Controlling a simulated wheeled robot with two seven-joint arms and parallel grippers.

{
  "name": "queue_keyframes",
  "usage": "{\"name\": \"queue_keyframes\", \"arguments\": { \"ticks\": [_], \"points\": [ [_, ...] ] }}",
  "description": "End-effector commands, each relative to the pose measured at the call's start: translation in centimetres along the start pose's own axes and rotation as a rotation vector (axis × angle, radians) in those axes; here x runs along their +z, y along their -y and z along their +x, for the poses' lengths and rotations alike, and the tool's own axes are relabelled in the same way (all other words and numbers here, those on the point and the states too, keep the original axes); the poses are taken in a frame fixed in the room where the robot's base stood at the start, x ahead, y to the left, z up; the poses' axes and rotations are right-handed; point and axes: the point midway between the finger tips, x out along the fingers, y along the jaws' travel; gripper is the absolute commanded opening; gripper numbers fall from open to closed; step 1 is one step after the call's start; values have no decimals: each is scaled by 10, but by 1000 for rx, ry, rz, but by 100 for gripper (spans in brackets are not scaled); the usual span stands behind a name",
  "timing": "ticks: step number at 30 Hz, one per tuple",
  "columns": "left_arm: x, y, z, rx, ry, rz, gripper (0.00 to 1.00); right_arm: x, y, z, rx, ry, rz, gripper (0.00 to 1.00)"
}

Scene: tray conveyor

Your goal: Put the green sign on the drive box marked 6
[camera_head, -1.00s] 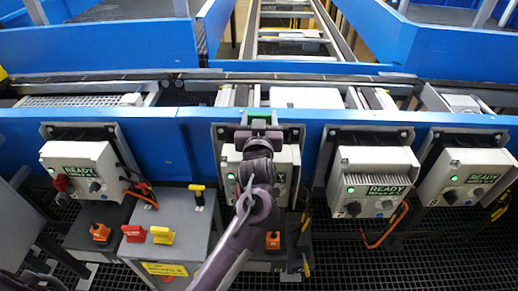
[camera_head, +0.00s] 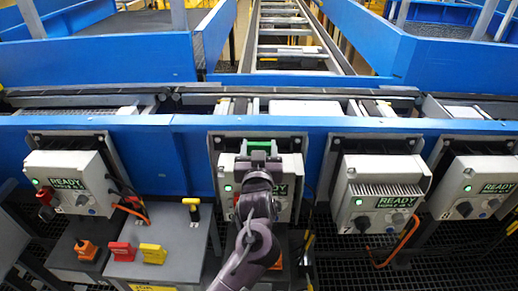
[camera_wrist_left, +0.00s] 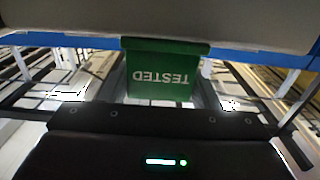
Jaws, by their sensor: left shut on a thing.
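My left gripper (camera_head: 258,160) is shut on the green sign (camera_head: 259,146) at the top edge of the second drive box from the left (camera_head: 286,166). In the left wrist view the green sign (camera_wrist_left: 165,70) reads TESTED upside down. In the head view it is seen nearly edge-on, and I cannot tell whether it touches the box. My arm hides much of that box's front, so its number does not show. My right gripper is out of view.
Other drive boxes with READY labels hang at the left (camera_head: 88,171), right of centre (camera_head: 366,178) and far right (camera_head: 470,180). A blue conveyor beam (camera_head: 385,133) runs behind them. A grey pedestal (camera_head: 185,240) with red and yellow parts stands at lower left.

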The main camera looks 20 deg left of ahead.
Motion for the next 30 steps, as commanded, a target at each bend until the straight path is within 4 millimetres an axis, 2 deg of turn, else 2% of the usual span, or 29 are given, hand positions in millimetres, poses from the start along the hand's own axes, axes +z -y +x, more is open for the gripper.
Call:
{"name": "queue_keyframes", "arguments": {
  "ticks": [3,4,8,20,23,30],
  "points": [
    [4,0,0,-1,0,0,30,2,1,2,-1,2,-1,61],
    [4,0,0,-1,1,0,60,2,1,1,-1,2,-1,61],
    [4,0,0,-1,1,0,77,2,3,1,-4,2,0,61],
    [0,0,-3,1,2,0,78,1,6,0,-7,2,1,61],
    [2,0,-18,0,3,-1,78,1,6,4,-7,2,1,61],
    [3,0,-72,1,4,-2,78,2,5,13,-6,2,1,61]
  ]
}}
